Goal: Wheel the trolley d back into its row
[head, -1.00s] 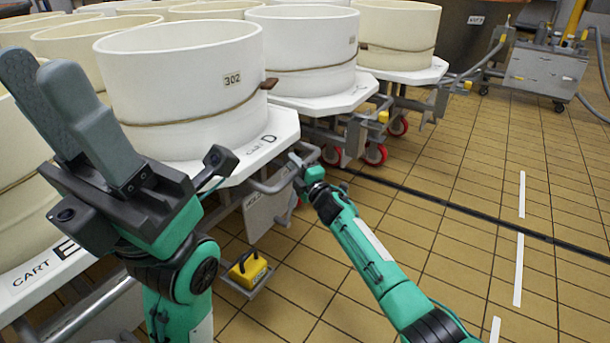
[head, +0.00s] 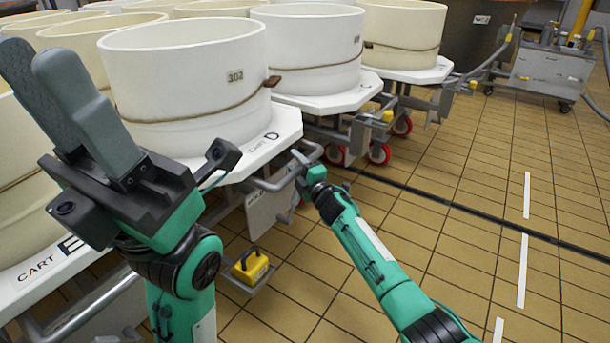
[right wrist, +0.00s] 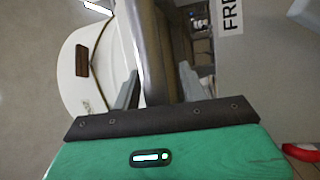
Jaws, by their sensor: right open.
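Trolley d (head: 285,128) has a white deck marked CART D and carries a cream vat (head: 180,90) labelled 302. Its grey tubular handle (head: 268,186) sticks out at the front right. My right gripper (head: 301,163) is at the right part of this handle. In the right wrist view, the bar (right wrist: 155,50) runs between the fingers of my right gripper (right wrist: 157,85), which stand apart on both sides with visible gaps. My left gripper (head: 45,75) is raised at the left, in front of the vats, its fingers together and empty.
A trolley marked CART E (head: 45,270) stands at the near left. Another trolley with red wheels (head: 345,88) stands just behind d, and more vats fill the back left. A yellow pedal (head: 250,266) sits low below d. Tiled floor (head: 450,220) is clear at right.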

